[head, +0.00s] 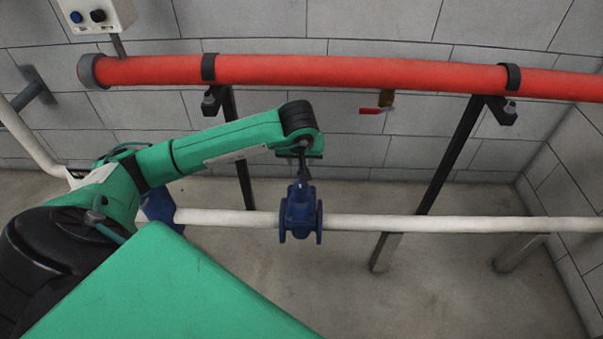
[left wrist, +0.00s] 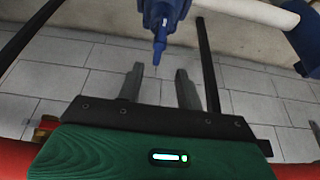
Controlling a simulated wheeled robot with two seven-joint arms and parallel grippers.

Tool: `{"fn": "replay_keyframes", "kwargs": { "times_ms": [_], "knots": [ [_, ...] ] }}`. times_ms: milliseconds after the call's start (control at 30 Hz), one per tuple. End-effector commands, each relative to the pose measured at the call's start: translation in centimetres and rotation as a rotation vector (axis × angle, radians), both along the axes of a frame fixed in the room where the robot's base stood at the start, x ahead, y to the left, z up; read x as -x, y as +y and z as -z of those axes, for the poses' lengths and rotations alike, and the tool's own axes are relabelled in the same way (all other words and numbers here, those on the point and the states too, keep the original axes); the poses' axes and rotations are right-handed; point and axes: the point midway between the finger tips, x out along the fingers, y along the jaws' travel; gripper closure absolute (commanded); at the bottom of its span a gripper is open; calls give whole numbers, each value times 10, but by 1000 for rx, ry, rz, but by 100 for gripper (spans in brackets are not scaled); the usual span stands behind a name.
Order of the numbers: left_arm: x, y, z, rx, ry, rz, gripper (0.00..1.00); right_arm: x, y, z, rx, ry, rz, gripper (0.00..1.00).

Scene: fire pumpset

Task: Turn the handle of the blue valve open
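The blue valve (head: 299,212) sits on the low white pipe in the middle of the head view. In the left wrist view the valve (left wrist: 170,12) is at the top, with its narrow blue stem (left wrist: 160,45) pointing toward me. My left gripper (head: 302,172) is just above the valve. In the left wrist view its two fingers (left wrist: 160,75) are apart and empty, and the stem's end lines up with the gap near the fingertips. My right gripper is not in view.
A thick red pipe (head: 350,73) runs along the wall above, on black brackets (head: 455,150). A small valve with a red lever (head: 371,110) hangs below it. The white pipe (head: 440,223) continues right. Another blue fitting (head: 158,203) is partly hidden by my arm.

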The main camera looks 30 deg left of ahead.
Motion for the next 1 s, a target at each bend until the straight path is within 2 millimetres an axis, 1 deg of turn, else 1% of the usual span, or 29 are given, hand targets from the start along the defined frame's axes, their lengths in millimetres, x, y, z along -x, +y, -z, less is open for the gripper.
{"fn": "replay_keyframes", "kwargs": {
  "times_ms": [33, 200, 400, 500, 700, 933, 967, 1000],
  "knots": [
    [-3, 2, 13, 3, 4, -3, 64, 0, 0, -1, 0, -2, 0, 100],
    [-15, 9, 47, 4, 5, -4, 64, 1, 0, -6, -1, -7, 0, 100],
    [-27, 17, 80, 5, 2, -4, 64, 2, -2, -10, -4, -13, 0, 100],
    [-32, 19, 91, 5, 2, -3, 64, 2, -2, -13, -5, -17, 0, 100],
    [-35, 21, 99, 4, 0, -3, 64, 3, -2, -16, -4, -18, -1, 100],
    [-35, 21, 99, 4, 0, -2, 64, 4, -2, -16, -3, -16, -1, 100],
    [-35, 21, 99, 4, 0, -2, 68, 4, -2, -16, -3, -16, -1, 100],
    [-35, 21, 99, 4, 0, -2, 75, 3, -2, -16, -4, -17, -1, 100]
  ]
}}
